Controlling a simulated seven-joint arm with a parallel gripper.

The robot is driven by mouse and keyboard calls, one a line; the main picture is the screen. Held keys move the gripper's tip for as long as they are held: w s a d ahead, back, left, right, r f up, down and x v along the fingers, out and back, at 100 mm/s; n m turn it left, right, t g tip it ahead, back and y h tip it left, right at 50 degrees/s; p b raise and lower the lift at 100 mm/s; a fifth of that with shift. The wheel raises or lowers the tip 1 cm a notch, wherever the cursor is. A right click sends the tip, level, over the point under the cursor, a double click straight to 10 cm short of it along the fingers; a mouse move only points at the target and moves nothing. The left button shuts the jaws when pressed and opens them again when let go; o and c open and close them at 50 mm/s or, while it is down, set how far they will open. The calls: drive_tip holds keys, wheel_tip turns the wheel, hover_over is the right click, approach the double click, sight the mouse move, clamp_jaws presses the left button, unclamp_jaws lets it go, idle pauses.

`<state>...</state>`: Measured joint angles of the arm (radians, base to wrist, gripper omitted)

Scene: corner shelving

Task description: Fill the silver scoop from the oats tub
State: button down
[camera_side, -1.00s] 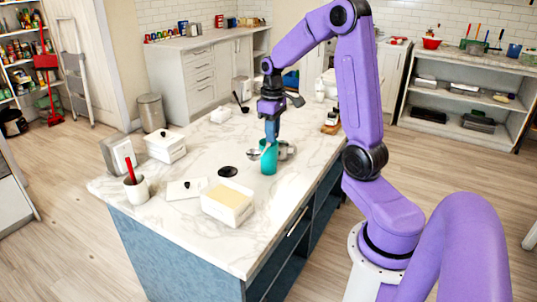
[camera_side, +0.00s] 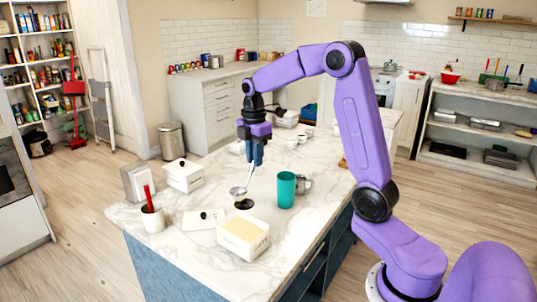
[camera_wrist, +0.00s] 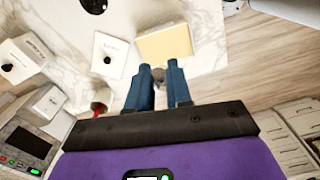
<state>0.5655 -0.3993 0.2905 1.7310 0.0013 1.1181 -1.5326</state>
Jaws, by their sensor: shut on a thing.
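My gripper (camera_side: 254,160) is shut on the handle of the silver scoop (camera_side: 238,191) and points down above the marble counter. The scoop's bowl hangs at the lower left of the fingers, behind the tub. In the wrist view my gripper's blue fingers (camera_wrist: 158,92) show, with a small grey part between them that I cannot make out clearly. An open white tub (camera_side: 242,252) with a pale beige, level fill, apparently the oats tub, stands at the counter's front. It also shows in the wrist view (camera_wrist: 165,42), just beyond the fingertips. Its label is not readable.
A teal cup (camera_side: 286,190) and a metal cup (camera_side: 304,184) stand right of the scoop. A dark disc (camera_side: 244,204) lies under it. A white lid (camera_side: 203,219) lies left of the tub. A lidded tub (camera_side: 184,178) and a cup with a red handle (camera_side: 152,217) stand further left.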

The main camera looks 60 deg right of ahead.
sight(252, 171)
drive_tip(key=shift+w+a+n, duration=0.35)
drive_tip(key=shift+a+n, duration=0.1)
drive_tip(key=shift+n, duration=0.25)
wheel_tip(252, 171, down, 5)
wheel_tip(252, 171, down, 12)
drive_tip(key=shift+r, duration=0.2)
idle(1.7)
idle(1.4)
wheel_tip(252, 171, up, 9)
drive_tip(key=shift+f, duration=0.15)
idle(1.6)
idle(0.5)
